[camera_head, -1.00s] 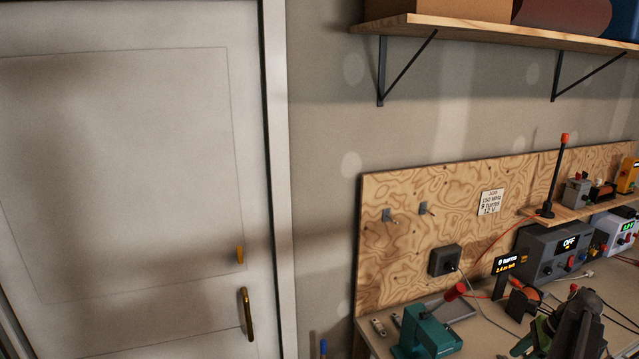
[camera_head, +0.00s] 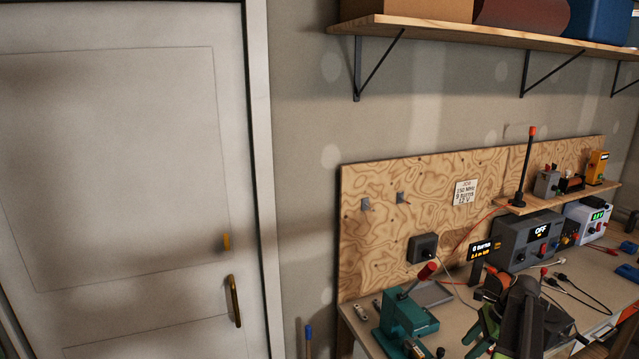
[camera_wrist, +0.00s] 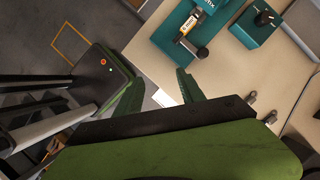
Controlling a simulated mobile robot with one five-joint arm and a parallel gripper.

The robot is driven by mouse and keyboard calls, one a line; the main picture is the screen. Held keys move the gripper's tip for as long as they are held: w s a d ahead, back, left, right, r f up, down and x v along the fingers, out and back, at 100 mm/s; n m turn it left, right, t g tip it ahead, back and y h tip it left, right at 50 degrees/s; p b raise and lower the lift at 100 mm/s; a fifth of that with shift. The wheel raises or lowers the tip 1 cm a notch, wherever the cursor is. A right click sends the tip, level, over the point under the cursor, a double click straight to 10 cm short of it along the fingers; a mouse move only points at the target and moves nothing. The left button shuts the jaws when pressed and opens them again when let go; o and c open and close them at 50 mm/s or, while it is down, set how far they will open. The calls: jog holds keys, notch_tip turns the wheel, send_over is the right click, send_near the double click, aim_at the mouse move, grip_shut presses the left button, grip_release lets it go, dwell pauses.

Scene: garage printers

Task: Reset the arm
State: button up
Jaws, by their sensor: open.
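My gripper (camera_head: 484,332) shows at the lower right of the head view, with its green fingers low in front of the workbench and my dark arm beside it. In the wrist view my gripper (camera_wrist: 158,80) has its two green fingers spread apart, with nothing between them. It is over or beside the bench edge; the exact height above the bench top (camera_head: 455,325) is hard to tell. Part of the bench is hidden behind my arm in the head view.
A teal machine with a red handle (camera_head: 405,325) stands on the bench near my gripper. Behind are a grey power supply (camera_head: 522,245) and a plywood board (camera_head: 400,235). A shelf (camera_head: 455,38) hangs above. A white door (camera_head: 120,180) is at left. Cables lie at right.

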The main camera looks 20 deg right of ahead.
jog(key=w+a+f+n+g+b, duration=0.1)
jog(key=w+a+f+n+b, duration=0.2)
jog(key=a, duration=0.7)
jog(key=w+a+f+n+g+b, duration=0.1)
jog(key=w+a+f+n+b, duration=0.2)
jog(key=a, duration=0.7)
jog(key=w+a+f+n+b, duration=0.1)
jog(key=w+a+f, duration=0.3)
jog(key=a, duration=0.6)
jog(key=s+a+f+n+h+b, duration=0.2)
jog(key=a+n, duration=0.5)
jog(key=n, duration=0.1)
jog(key=s+a+f+n+h+b, duration=0.1)
jog(key=s+a+n+h+b, duration=0.1)
jog(key=a+n, duration=0.6)
jog(key=shift+s+f+n, duration=0.4)
jog(key=shift+s+n, duration=0.05)
jog(key=shift+n, duration=0.15)
